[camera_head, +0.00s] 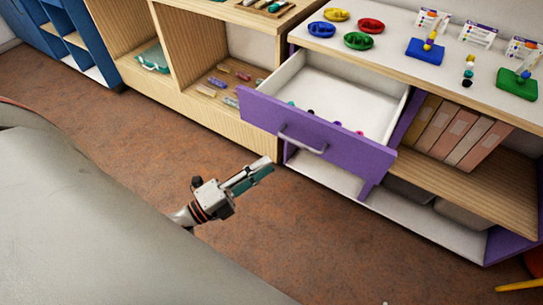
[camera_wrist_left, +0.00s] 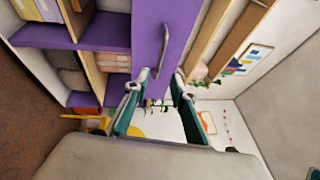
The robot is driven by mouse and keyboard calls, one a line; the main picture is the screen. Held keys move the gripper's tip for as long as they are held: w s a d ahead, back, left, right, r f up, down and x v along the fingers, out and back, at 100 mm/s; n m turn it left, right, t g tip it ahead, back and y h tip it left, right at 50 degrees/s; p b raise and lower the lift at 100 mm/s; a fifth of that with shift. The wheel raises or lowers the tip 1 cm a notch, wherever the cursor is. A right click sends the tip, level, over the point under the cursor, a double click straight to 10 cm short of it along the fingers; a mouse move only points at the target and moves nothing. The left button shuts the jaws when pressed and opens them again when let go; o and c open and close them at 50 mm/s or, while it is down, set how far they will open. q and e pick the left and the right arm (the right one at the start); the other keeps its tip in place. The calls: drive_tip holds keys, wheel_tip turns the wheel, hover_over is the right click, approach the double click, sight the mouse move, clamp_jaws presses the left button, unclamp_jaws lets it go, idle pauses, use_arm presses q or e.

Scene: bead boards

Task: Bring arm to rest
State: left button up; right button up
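My left gripper (camera_head: 258,172) hangs over the brown floor, in front of and to the left of the open purple drawer (camera_head: 330,150). Its teal-padded fingers are apart and empty in the left wrist view (camera_wrist_left: 157,100). The drawer handle (camera_head: 302,140) is clear of the fingers; it also shows in the left wrist view (camera_wrist_left: 166,48). A blue board (camera_head: 423,52) and a green board (camera_head: 517,84) with upright bead stacks stand on the white counter. My right gripper is in neither view.
The drawer juts out with a few small beads along its inner front. Red (camera_head: 371,26), blue (camera_head: 321,30) and green (camera_head: 358,41) dishes and a yellow one sit on the counter (camera_head: 455,75). A wooden shelf unit (camera_head: 190,60) stands left. Floor (camera_head: 110,125) around the gripper is clear.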

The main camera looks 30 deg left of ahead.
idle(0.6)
use_arm(q)
drive_tip(key=s+d+f+n+g+y+p, duration=0.2)
drive_tip(key=s+f+n+g+y+p, duration=0.1)
drive_tip(key=n, duration=0.6)
drive_tip(key=s+d+f+n+g+y+p, duration=0.2)
drive_tip(key=s+f+n+g+p, duration=0.2)
drive_tip(key=s+f+n, duration=0.3)
drive_tip(key=f+n, duration=0.2)
drive_tip(key=n, duration=0.1)
drive_tip(key=shift+s+d+n+g+y, duration=0.3)
drive_tip(key=shift+s+d+g+y, duration=0.05)
drive_tip(key=shift+g+y, duration=0.05)
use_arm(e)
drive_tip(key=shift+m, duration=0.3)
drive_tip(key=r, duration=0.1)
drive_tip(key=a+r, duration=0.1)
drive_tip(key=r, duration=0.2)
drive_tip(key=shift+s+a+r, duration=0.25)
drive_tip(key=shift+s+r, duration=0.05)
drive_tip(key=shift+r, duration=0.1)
use_arm(q)
drive_tip(key=shift+r, duration=0.1)
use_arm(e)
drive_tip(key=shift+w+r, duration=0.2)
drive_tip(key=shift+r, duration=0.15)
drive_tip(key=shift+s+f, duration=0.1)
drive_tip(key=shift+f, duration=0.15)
